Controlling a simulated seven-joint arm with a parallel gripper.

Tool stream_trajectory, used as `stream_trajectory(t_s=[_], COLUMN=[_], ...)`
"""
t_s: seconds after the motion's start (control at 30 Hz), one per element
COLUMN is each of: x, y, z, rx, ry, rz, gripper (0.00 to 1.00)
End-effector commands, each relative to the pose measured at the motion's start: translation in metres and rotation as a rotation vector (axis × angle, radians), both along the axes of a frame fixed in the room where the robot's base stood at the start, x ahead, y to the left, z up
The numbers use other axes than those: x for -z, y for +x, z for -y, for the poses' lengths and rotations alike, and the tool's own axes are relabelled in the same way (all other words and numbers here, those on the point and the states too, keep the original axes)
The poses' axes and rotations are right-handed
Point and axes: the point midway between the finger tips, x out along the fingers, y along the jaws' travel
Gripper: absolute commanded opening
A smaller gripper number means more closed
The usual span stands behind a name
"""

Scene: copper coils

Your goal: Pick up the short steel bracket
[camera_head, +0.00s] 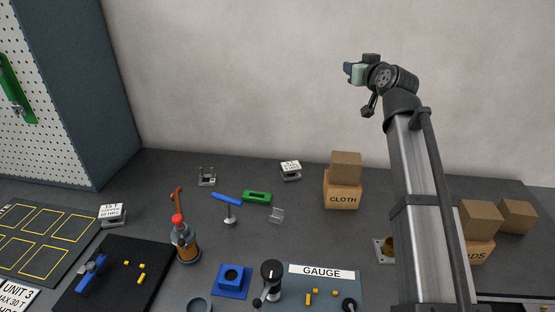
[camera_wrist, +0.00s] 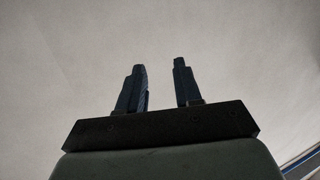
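Two small grey metal-looking pieces could be the short steel bracket; I cannot tell which it is. One, with upright parts, stands near the back wall (camera_head: 207,177). The other, a small angled piece (camera_head: 276,215), sits on the table right of the blue-topped stand. My gripper (camera_head: 349,71) is raised high in front of the wall, far above the table and to the right of both pieces. In the wrist view its two dark fingers (camera_wrist: 159,88) are apart with nothing between them, only the pale wall behind.
A green block (camera_head: 257,198), a blue-topped stand (camera_head: 229,210) and a bottle (camera_head: 185,242) stand near the pieces. A CLOTH box (camera_head: 342,195) is at the back. A blue block (camera_head: 232,281) and a GAUGE mat (camera_head: 325,274) are in front. My arm hides part of the table's right side.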

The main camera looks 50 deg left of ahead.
Motion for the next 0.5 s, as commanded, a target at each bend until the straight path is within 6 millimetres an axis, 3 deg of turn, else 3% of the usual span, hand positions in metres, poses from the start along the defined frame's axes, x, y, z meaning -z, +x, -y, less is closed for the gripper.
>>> stream_trajectory(t_s=[0.03, 0.2, 0.33, 0.5], x=[0.023, 0.099, 0.153, 0.211], y=[-0.019, -0.079, -0.127, -0.187], z=[-0.018, -0.052, -0.061, -0.055], rx=[-0.051, -0.224, -0.364, -0.550], ry=[-0.100, -0.443, -0.697, -1.019], rz=[0.006, 0.033, 0.055, 0.075], gripper=[0.34, 0.34, 0.34, 0.34])
